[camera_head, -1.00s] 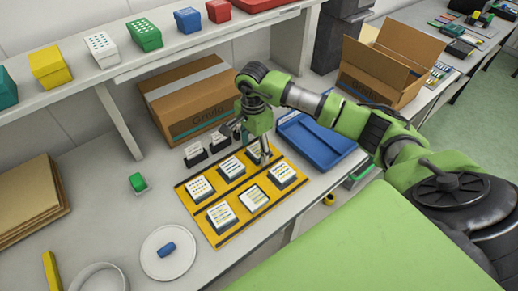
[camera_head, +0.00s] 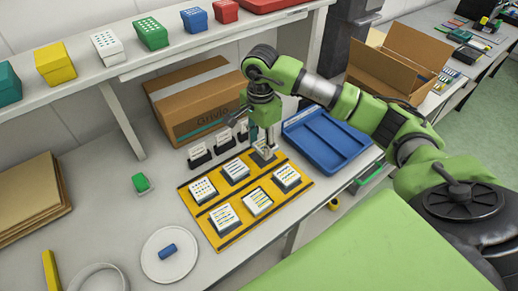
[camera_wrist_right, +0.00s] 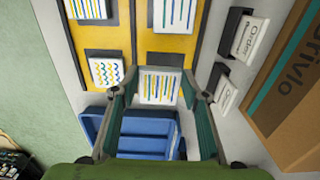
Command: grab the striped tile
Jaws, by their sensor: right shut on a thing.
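A white tile with thin coloured stripes (camera_wrist_right: 160,86) is between the fingers of my right gripper (camera_head: 265,149). In the right wrist view the gripper (camera_wrist_right: 158,98) is shut on this tile's sides. In the head view it is at the back right spot of the yellow board (camera_head: 218,240), and the fingers mostly hide the tile. A dark pad (camera_wrist_right: 152,57) shows beyond the tile, which appears slightly raised. Several other patterned tiles sit on dark pads on the board, among them one with stripes (camera_head: 257,201) at the front middle. My left gripper is out of view.
A blue tray (camera_head: 326,140) lies right of the board. Small black label holders (camera_head: 199,155) and a cardboard box (camera_head: 195,108) stand behind it. A white plate (camera_head: 170,254) with a blue object and a green block (camera_head: 140,182) are at left. A shelf (camera_head: 200,50) runs above.

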